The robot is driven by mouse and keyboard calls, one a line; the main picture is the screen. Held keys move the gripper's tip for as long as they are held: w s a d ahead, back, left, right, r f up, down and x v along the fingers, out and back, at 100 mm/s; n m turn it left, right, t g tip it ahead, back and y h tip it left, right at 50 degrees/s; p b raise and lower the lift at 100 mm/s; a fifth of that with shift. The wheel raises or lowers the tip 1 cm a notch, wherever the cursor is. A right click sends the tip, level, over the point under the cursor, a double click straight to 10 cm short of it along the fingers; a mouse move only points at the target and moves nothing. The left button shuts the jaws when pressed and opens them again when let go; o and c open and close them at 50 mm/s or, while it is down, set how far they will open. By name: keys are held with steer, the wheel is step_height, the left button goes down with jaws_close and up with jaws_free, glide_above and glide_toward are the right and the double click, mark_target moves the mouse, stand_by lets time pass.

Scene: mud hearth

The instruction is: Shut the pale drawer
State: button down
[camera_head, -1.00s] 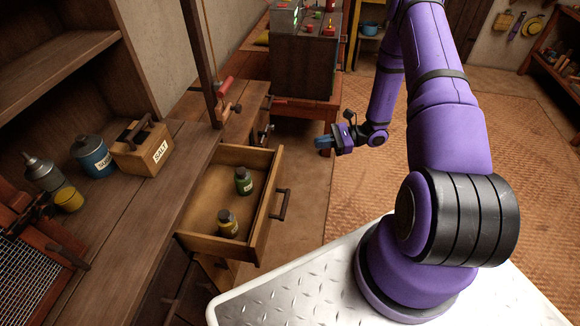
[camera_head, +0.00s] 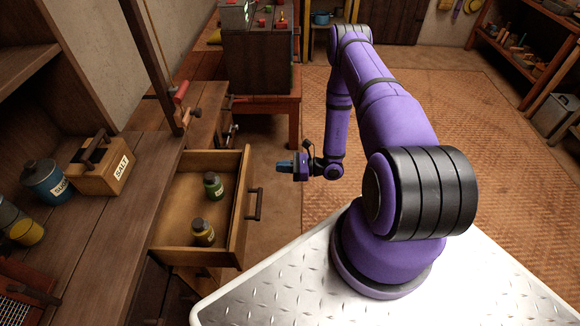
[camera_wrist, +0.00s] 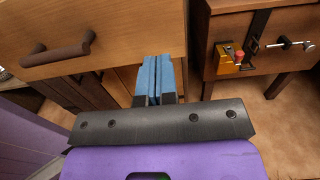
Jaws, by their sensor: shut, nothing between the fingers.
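The pale drawer (camera_head: 170,235) stands pulled out of the wooden counter, with its dark handle (camera_head: 254,204) on its front. It holds a green-labelled jar (camera_head: 213,186) and a yellow-labelled jar (camera_head: 203,232), both upright. In the wrist view the drawer front (camera_wrist: 120,30) fills the upper left, with the handle (camera_wrist: 60,50) at left. My gripper (camera_head: 285,167) is shut and empty, to the right of the drawer front and beyond the handle in the head view. In the wrist view its blue fingertips (camera_wrist: 158,75) overlap the drawer front's lower edge; I cannot tell if they touch.
A salt box (camera_head: 100,170) and a blue sugar tin (camera_head: 45,180) stand on the counter at left. A wooden cabinet on a red-brown table (camera_head: 270,104) stands behind.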

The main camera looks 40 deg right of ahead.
mark_target(201, 166)
steer(key=x, duration=0.8)
steer(key=shift+w+a, duration=0.15)
steer(key=shift+a, duration=0.1)
steer(key=x, duration=2)
steer(key=shift+w+a, duration=0.55)
steer(key=shift+a, duration=0.2)
steer(key=shift+w+a, duration=0.1)
steer(key=shift+a+r, duration=0.1)
steer(key=shift+r, duration=0.05)
